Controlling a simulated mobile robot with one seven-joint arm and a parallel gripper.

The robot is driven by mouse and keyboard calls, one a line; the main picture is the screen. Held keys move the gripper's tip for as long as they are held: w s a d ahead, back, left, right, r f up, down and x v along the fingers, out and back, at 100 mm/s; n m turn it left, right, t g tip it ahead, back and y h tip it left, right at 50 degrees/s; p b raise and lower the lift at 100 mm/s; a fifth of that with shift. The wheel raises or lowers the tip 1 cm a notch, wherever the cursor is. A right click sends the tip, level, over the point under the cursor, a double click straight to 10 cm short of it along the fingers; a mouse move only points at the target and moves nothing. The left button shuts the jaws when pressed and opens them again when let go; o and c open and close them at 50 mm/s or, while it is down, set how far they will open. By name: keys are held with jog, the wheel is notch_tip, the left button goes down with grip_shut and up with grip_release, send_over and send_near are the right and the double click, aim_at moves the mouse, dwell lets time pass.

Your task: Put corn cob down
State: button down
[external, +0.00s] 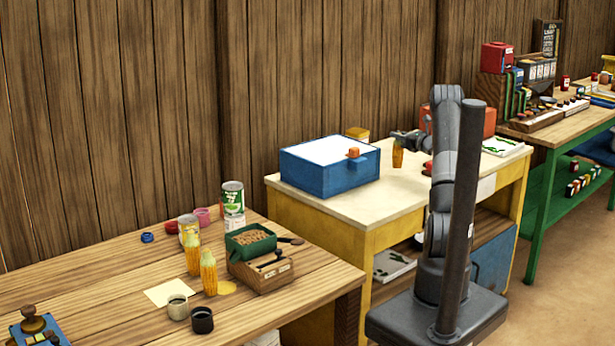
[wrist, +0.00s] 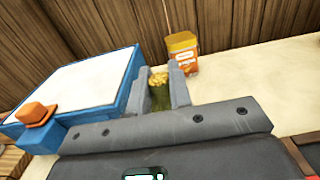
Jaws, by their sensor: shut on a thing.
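A yellow corn cob (external: 398,156) is upright in my gripper (external: 401,139), over the cream top of the yellow table (external: 376,199). In the wrist view, the corn cob (wrist: 159,80) shows between the two grey fingers of my gripper (wrist: 162,85), which are shut on it. The lower part of the cob is shaded there. I cannot tell whether its bottom end touches the tabletop. Two more corn cobs stand on the wooden table at the left, one behind (external: 192,254) and one in front (external: 208,274).
A blue box with a white top (external: 330,165) stands left of the held cob. A yellow-orange container (wrist: 182,52) is close behind it. A red box (external: 477,122) is to the right, partly behind my arm. Bare tabletop (wrist: 250,75) lies right of the gripper.

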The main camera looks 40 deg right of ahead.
aim_at(399, 143)
jog(key=shift+f, duration=1.6)
jog(key=c, duration=1.3)
grip_release()
jog(key=shift+f, duration=0.15)
